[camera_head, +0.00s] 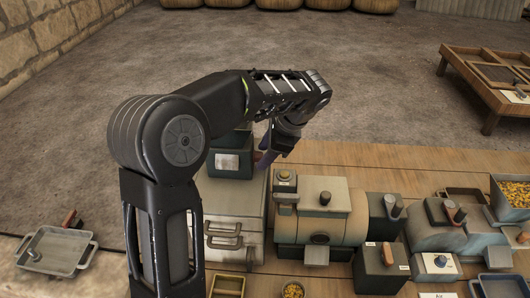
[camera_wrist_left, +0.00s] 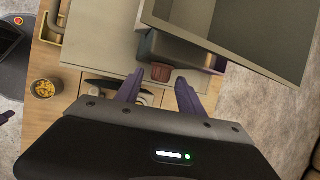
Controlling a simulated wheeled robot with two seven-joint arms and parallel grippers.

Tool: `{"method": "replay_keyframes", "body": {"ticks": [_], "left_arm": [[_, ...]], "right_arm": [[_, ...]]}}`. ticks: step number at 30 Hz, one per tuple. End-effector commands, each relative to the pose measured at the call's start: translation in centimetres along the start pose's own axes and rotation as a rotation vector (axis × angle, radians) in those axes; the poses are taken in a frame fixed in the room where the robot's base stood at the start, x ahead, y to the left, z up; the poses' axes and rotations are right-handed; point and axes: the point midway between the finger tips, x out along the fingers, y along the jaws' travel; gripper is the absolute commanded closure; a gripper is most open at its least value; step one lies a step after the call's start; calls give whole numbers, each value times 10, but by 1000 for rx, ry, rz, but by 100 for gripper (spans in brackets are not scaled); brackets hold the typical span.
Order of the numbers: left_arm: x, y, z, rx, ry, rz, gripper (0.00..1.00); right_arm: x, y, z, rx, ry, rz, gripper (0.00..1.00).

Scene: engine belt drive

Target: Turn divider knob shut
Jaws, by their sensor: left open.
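A small reddish-brown knob (camera_wrist_left: 161,72), which looks like the divider knob, sits on the side of a grey box-shaped unit in the left wrist view. My left gripper (camera_wrist_left: 159,79) is open, with its two purple fingers pointing toward the knob, one on each side in the picture. I cannot tell whether they touch it. In the head view the left gripper (camera_head: 266,157) is beside a dark box (camera_head: 231,163) on top of the large grey machine housing (camera_head: 234,205). The knob is hidden there. My right gripper is not in view.
An open grey hopper (camera_wrist_left: 240,35) slants close by in the wrist view. To the right on the wooden bench stand a rounded tan machine (camera_head: 322,215), a dark box with a lever (camera_head: 381,268) and a bin of yellow pieces (camera_head: 512,198). A metal tray (camera_head: 56,250) lies at left.

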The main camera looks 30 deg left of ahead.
Motion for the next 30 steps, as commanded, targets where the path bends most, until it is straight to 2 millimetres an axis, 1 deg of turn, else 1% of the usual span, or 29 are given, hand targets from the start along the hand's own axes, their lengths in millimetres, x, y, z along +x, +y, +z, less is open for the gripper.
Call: {"method": "replay_keyframes", "body": {"ticks": [1,2,15,18,26,30], "left_arm": [[0,0,0,0,0,0,55],[0,0,0,0,0,0,57],[0,0,0,0,0,0,93],[0,0,0,0,0,0,100],[0,0,0,0,1,-1,100],[1,1,-1,-5,2,-12,100]], "right_arm": [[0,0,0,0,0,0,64],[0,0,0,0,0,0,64],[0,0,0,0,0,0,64],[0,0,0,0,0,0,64],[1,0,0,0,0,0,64],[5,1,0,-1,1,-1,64]]}}
